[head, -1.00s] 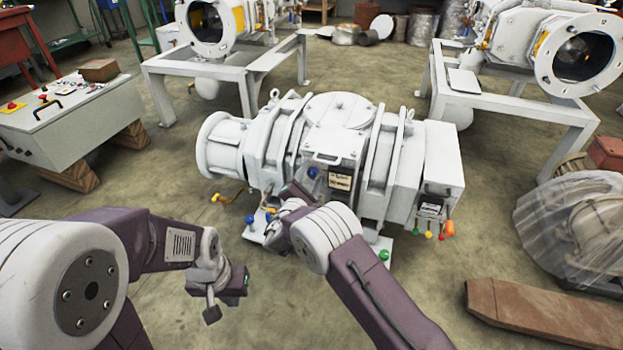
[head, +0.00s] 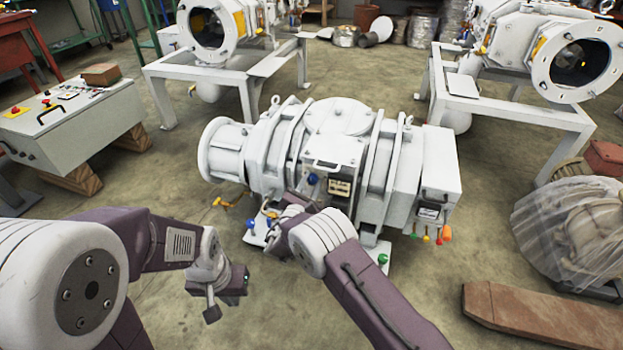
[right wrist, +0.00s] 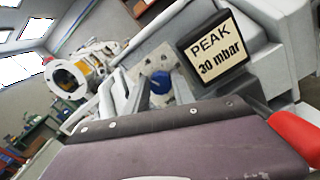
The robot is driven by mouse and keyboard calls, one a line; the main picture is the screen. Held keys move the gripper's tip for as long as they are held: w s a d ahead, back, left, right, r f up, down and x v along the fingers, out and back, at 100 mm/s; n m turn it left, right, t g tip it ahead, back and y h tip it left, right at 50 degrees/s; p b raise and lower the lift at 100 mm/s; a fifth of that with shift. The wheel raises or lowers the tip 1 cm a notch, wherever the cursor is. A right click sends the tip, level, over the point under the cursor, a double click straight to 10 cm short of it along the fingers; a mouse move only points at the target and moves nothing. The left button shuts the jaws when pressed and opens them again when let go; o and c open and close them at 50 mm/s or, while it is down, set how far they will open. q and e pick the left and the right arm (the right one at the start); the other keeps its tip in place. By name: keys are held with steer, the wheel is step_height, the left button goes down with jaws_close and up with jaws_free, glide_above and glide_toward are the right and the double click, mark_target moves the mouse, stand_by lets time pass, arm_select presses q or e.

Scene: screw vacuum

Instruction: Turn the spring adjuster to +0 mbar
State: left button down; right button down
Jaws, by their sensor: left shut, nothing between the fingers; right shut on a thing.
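The grey vacuum machine (head: 340,118) stands on the floor in the middle of the head view. Its front has a blue knob (head: 313,180), apparently the spring adjuster, beside a small dark-framed label plate (head: 340,188). In the right wrist view the plate (right wrist: 212,47) reads "PEAK 30 mbar", and the blue knob (right wrist: 161,81) shows between the fingers. My right gripper (right wrist: 160,95) is shut on the blue knob; my arm partly hides this contact in the head view. My left gripper (head: 232,284) is shut and empty, above the floor at front left of the machine.
A control box (head: 72,115) on wooden blocks stands at left. White frames with similar machines (head: 215,25) stand behind. A wrapped bundle (head: 575,232) and a brown plank (head: 535,318) lie at right. Small coloured knobs (head: 428,239) hang at the machine's lower right.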

steer(key=n+p, duration=0.2)
steer(key=n, duration=0.1)
steer(key=shift+a+r+n, duration=0.1)
steer(key=shift+n, duration=0.3)
steer(key=n+p, duration=0.1)
steer(key=n, duration=0.2)
steer(key=shift+n+p, duration=0.3)
steer(key=n+p, duration=0.1)
steer(key=n, duration=0.2)
steer(key=shift+a+n, duration=0.1)
steer(key=shift+n, duration=0.2)
steer(key=shift+f+n+p, duration=0.2)
steer(key=shift+n+p, duration=0.1)
steer(key=shift+n, duration=1.1)
steer(key=c, duration=1.1)
jaws_free()
steer(key=shift+o, duration=0.2)
steer(key=shift+r, duration=0.1)
